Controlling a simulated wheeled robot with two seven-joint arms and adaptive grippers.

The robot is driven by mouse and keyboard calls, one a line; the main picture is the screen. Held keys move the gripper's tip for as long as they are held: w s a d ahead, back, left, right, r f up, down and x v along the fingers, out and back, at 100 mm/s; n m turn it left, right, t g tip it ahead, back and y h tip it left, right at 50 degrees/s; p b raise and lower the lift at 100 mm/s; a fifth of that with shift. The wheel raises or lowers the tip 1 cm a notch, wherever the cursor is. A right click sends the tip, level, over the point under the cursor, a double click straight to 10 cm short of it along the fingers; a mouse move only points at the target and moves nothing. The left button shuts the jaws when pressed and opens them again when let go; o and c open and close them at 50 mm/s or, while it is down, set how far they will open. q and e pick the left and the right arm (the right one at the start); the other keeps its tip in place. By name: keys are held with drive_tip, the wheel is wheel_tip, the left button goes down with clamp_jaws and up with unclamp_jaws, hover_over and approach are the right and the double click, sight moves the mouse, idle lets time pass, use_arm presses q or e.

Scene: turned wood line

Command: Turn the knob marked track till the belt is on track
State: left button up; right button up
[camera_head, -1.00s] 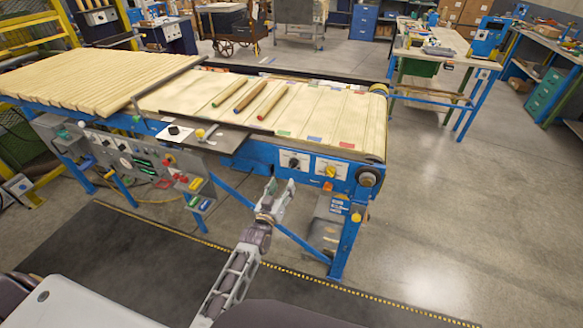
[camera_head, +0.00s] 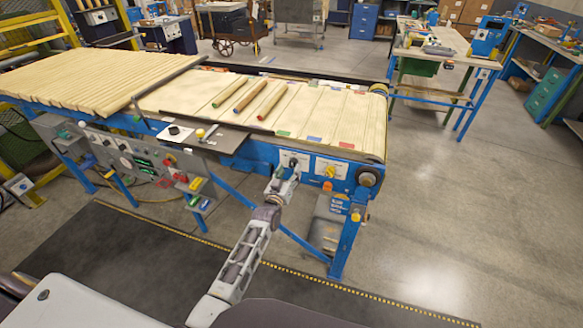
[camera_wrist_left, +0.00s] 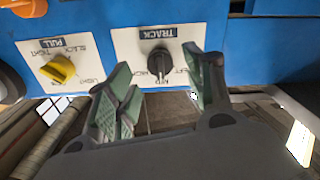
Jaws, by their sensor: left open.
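The black knob (camera_wrist_left: 160,62) sits on a white plate marked TRACK (camera_wrist_left: 125,45) in the left wrist view, which shows the panel upside down. My left gripper (camera_wrist_left: 162,88) is open, its green-padded fingers apart just short of the knob, one toward each side. No contact shows. In the head view my left gripper (camera_head: 284,176) is right in front of the track plate (camera_head: 295,157) on the conveyor's blue side. The pale belt (camera_head: 315,112) runs along the conveyor top with three turned spindles (camera_head: 248,96) on it. My right gripper is not in view.
A yellow knob (camera_wrist_left: 58,69) on a plate marked PULL, SLACK and TIGHT is beside the track plate. It also shows in the head view (camera_head: 329,171). A control panel (camera_head: 130,155) is at left. Floor to the right is clear.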

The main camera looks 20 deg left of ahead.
sight(292, 166)
use_arm(q)
drive_tip(key=shift+w+d, duration=0.1)
drive_tip(key=shift+w, duration=1.65)
drive_tip(key=c, duration=1)
